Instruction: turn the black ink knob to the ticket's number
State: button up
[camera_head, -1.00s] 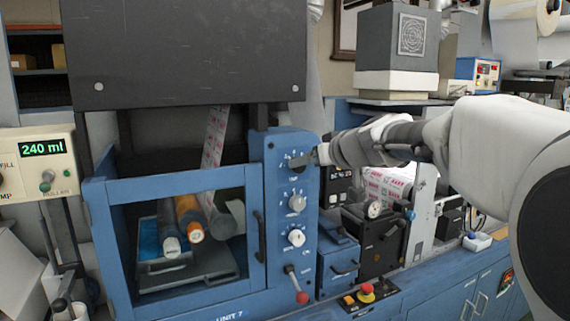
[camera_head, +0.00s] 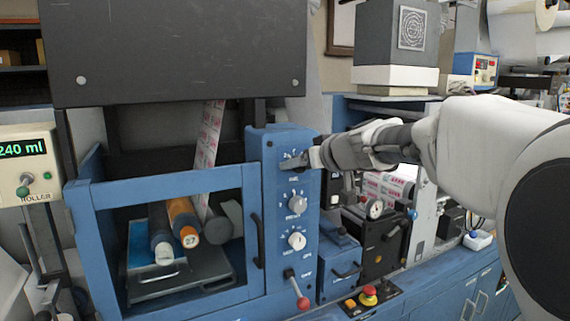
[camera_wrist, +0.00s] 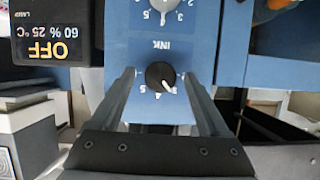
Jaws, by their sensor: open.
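The black ink knob (camera_wrist: 160,76) sits on the blue panel (camera_wrist: 125,50) in the wrist view, under an upside-down INK label. Its white pointer line aims to the lower right in that picture. My gripper (camera_wrist: 159,74) is open, with one finger on each side of the knob and visible gaps between. In the head view my gripper (camera_head: 296,160) is at the top dial of the panel and largely hides the knob. I cannot make out a ticket with a readable number.
Below are a grey knob (camera_head: 297,205), a white knob (camera_head: 297,241) and a red-ended lever (camera_head: 302,302). A blue framed door (camera_head: 165,182) with a black handle stands left of the panel. An emergency stop (camera_head: 368,292) is at lower right.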

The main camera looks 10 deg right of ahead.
grip_shut()
